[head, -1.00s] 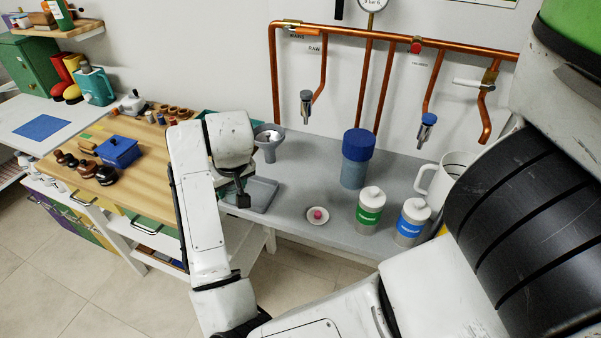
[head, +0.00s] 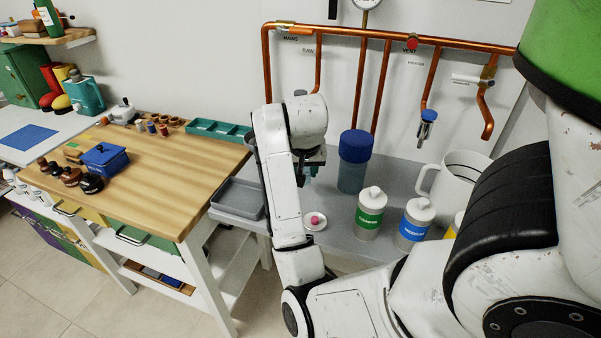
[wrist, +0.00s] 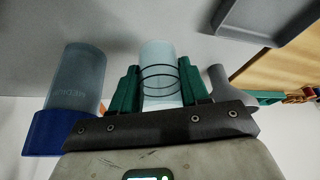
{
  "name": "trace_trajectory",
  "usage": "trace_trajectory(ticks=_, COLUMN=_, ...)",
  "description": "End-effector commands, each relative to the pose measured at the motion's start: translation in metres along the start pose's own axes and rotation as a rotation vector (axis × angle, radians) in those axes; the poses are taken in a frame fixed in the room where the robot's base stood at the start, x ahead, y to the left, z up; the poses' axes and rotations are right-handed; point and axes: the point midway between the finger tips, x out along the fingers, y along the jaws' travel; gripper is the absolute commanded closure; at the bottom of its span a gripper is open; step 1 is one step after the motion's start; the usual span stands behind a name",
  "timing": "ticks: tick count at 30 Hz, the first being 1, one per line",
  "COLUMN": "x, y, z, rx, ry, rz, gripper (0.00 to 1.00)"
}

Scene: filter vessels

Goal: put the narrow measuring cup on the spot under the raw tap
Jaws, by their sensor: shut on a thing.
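The narrow measuring cup (wrist: 160,75) is a clear, pale blue cylinder with dark rings. In the wrist view it stands between the green fingers of my gripper (wrist: 159,88), which is shut on it. In the head view my gripper (head: 312,158) is above the grey bench, left of the blue-lidded vessel, with only a little of the cup showing below it. The raw tap (head: 300,93) hangs from a copper pipe under the RAW label (head: 308,50); my arm hides most of it. The spot under it is hidden behind my arm.
A blue-lidded vessel (head: 354,162) stands close right of my gripper. A green-labelled bottle (head: 370,212), a blue-labelled bottle (head: 414,222) and a white jug (head: 458,172) stand further right. A small white dish (head: 314,225) holds a pink ball. A grey tray (head: 238,198) is left. A grey funnel-shaped thing (wrist: 230,85) is beside the cup.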

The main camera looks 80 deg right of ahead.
Motion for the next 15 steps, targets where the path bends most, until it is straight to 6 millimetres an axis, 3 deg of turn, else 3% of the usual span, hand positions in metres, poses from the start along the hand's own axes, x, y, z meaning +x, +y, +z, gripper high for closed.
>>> trace_trajectory(ticks=7, x=0.044, y=0.000, z=-0.038, rx=-0.001, ry=-0.006, rz=0.001, gripper=0.84)
trace_trajectory(ticks=15, x=0.065, y=0.000, z=-0.055, rx=-0.002, ry=-0.002, rz=0.000, gripper=0.84)
